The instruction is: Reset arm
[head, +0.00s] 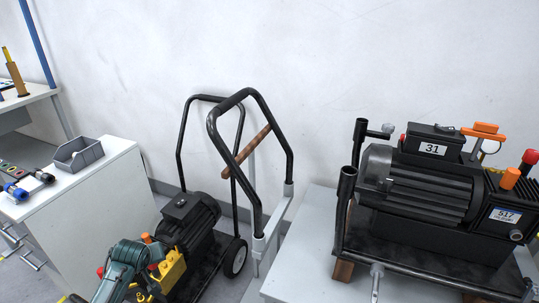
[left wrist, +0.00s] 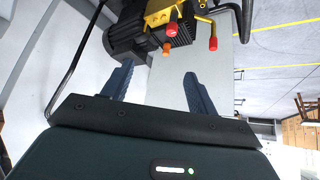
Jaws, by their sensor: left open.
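My left gripper (left wrist: 159,68) shows in the left wrist view with its two dark blue fingers apart and nothing between them. Beyond the fingertips is a black motor (left wrist: 127,37) with a yellow part (left wrist: 166,12) bearing red and orange caps. I cannot tell the exact gap between fingers and caps. In the head view a black motor (head: 188,222) with a yellow part (head: 172,268) sits on a black wheeled cart. My right gripper is in neither view.
The cart's tall black handle (head: 262,101) rises in the middle. A larger black pump (head: 420,190), marked 31 and 517, stands on a pale table (head: 308,250) at right. A grey bin (head: 80,155) sits on a white cabinet (head: 102,188) at left. A white wall (head: 250,40) is behind.

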